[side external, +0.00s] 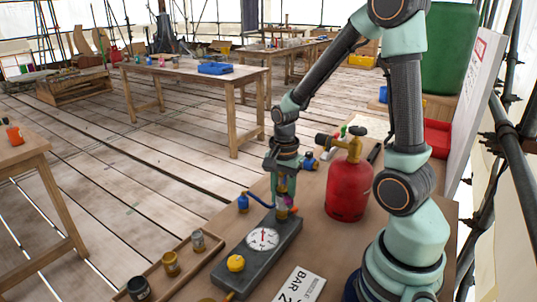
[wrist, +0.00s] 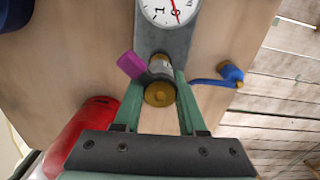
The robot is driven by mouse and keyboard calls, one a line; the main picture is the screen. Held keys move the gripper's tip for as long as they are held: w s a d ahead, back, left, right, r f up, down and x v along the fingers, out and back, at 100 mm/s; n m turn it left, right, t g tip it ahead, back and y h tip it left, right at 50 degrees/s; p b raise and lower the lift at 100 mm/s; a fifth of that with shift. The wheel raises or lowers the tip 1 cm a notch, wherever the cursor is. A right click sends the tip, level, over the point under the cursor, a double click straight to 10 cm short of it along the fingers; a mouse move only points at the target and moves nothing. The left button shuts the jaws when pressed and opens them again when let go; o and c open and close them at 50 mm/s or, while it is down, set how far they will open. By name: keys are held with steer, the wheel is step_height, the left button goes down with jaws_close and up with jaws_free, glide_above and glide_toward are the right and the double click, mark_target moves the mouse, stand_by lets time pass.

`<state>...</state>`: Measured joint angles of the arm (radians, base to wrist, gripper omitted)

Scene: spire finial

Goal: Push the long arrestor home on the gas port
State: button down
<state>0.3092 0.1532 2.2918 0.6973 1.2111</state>
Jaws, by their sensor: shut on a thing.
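My gripper (side external: 283,190) points down over the far end of the grey gauge block (side external: 279,248). In the wrist view its two green fingers (wrist: 160,98) are shut on a brass, round-ended piece, which I take to be the long arrestor (wrist: 160,93). It stands in line with a silver collar (wrist: 160,68) on the block, likely the gas port. A magenta tab (wrist: 131,65) sticks out beside the collar. Whether the arrestor is fully seated on the port cannot be told; the fingers hide the joint in the side view.
A blue lever (side external: 260,200) with a blue end (side external: 243,203) reaches left of the port. A red gas cylinder (side external: 347,190) stands close on the right. A dial gauge (side external: 262,238) and yellow knob (side external: 235,263) sit on the block. Small pots (side external: 170,263) stand at the bench's left edge.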

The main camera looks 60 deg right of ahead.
steer(key=shift+f, duration=0.6)
steer(key=shift+c, duration=2)
jaws_free()
step_height(320, 180, up, 12)
steer(key=shift+r, duration=0.1)
steer(key=a+r+n+t, duration=0.2)
steer(key=a+n, duration=0.2)
steer(key=n, duration=0.4)
steer(key=s+a+r+n+t, duration=0.1)
steer(key=a+r+n+t, duration=0.2)
steer(key=n, duration=0.6)
steer(key=a, duration=0.2)
steer(key=shift+s+a+r+t, duration=0.25)
steer(key=shift+a+r+t, duration=0.05)
